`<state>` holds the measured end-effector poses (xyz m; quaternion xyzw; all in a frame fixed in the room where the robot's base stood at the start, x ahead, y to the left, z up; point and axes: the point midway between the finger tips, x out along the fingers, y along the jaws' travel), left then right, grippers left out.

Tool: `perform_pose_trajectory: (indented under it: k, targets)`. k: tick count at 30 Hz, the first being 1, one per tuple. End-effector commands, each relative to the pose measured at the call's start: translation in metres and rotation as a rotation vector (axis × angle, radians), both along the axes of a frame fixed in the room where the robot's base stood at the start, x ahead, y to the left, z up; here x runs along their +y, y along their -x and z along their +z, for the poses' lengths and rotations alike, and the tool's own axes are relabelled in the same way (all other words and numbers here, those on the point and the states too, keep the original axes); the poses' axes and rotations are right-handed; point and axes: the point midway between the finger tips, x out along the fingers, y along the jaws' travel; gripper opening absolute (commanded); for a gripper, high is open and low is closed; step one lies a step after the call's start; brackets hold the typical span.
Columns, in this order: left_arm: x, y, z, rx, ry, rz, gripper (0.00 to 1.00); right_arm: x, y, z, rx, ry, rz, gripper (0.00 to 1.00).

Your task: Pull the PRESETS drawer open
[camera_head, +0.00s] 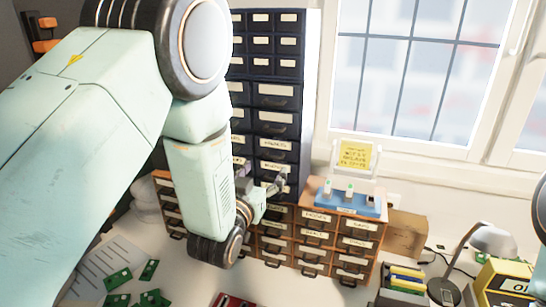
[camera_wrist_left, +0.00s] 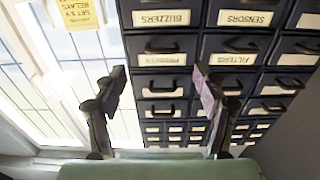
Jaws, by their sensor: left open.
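The dark drawer cabinet (camera_head: 275,100) stands beside the window in the head view, with labelled drawers and dark pull handles. I cannot read a PRESETS label on any drawer. My left gripper (camera_head: 262,192) is in front of the cabinet's lower drawers, partly hidden by my left arm. In the left wrist view the gripper (camera_wrist_left: 158,85) is open and empty, its two fingers apart. Beyond it are the BUZZERS drawer (camera_wrist_left: 160,18), the SENSORS drawer (camera_wrist_left: 245,17) and the FILTERS drawer (camera_wrist_left: 235,55). The drawers look closed. My right gripper is not in view.
A cardboard box (camera_head: 405,234) and a grey lamp (camera_head: 490,240) stand to the right. Green circuit boards (camera_head: 150,270) lie on the table. The window (camera_head: 420,80) is behind.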

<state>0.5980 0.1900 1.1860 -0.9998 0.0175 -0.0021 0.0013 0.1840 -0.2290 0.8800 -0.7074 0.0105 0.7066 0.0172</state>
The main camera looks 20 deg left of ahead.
Motion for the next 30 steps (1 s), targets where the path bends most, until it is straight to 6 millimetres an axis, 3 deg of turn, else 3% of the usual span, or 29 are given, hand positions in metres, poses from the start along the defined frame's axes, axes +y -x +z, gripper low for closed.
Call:
perform_pose_trajectory:
  k: [15, 30]
  targets:
    - [-0.002, -0.064, 0.000, 0.001, 0.001, 0.001, 0.71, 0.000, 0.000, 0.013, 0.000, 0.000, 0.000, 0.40]
    - [-0.002, -0.075, -0.001, 0.003, 0.000, 0.001, 0.70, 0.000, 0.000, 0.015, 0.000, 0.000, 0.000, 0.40]
